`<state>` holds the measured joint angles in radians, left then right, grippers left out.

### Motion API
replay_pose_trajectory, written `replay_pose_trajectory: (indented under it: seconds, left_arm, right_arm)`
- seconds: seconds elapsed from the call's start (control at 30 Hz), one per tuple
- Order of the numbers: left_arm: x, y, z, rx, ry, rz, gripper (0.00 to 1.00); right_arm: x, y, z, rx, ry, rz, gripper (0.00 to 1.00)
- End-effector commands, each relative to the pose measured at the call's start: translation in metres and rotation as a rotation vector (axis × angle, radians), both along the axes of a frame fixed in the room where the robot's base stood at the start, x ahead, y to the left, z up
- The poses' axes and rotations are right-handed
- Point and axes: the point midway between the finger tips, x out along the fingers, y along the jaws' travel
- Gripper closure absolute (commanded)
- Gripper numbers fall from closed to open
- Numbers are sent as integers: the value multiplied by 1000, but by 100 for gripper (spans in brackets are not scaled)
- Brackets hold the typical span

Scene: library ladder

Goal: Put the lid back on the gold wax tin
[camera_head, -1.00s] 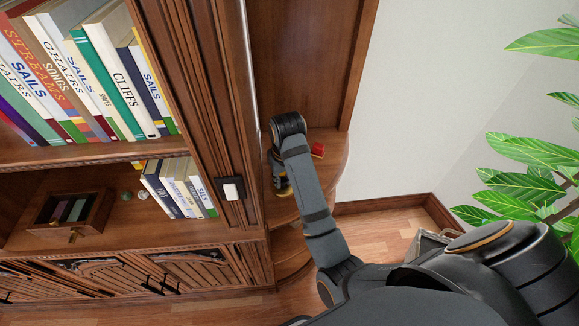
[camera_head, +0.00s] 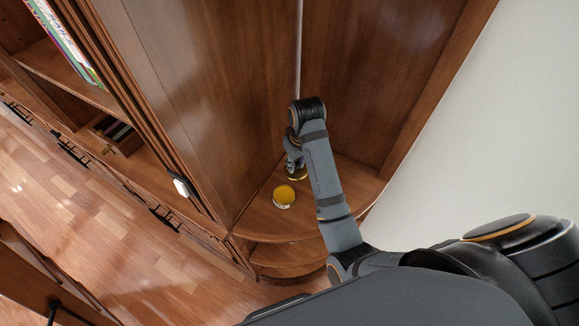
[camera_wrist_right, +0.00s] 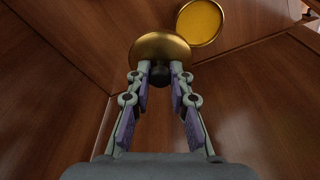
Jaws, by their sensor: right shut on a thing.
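The gold wax tin (camera_head: 284,196) stands open on the corner shelf, yellow wax showing inside. In the right wrist view the open tin (camera_wrist_right: 200,22) is at the top, right of the lid. My right gripper (camera_head: 293,163) is shut on the dark knob of the gold domed lid (camera_wrist_right: 160,47). In the head view only part of the lid (camera_head: 298,176) shows below the gripper. The lid is beside the tin, toward the back right. I cannot tell its height above the shelf. My left gripper is not in view.
The rounded corner shelf (camera_head: 262,217) has bare wood around the tin. Tall wooden panels (camera_head: 215,80) stand close behind and to the left of the gripper. A bookcase with a small open box (camera_head: 117,135) is farther left.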

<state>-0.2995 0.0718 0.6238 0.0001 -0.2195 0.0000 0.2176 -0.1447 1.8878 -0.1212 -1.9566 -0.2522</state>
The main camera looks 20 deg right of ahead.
Motion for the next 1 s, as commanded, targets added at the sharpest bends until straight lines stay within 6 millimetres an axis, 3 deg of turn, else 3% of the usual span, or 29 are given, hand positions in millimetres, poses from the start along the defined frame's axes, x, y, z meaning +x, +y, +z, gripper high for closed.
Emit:
replay_pose_trajectory:
  seconds: [0.03, 0.2, 0.3, 0.43, 0.6, 0.83, 1.0]
  left_arm:
    - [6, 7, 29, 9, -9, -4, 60]
    - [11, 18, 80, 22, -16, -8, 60]
    - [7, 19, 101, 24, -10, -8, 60]
    - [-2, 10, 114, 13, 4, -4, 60]
    - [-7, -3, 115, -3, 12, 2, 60]
    - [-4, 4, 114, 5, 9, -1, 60]
    - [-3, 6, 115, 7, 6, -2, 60]
  right_arm:
    - [-3, 4, 16, 1, 5, 129, 100]
    - [-14, 24, 22, 1, 2, 686, 100]
    - [-21, 34, 22, 1, -1, 966, 100]
    - [-29, 43, 18, -1, -5, 1215, 100]
    - [-32, 47, 13, -5, -9, 1335, 100]
    - [-33, 46, 4, -4, -7, 1338, 100]
    - [-33, 47, -13, -5, -8, 1337, 100]
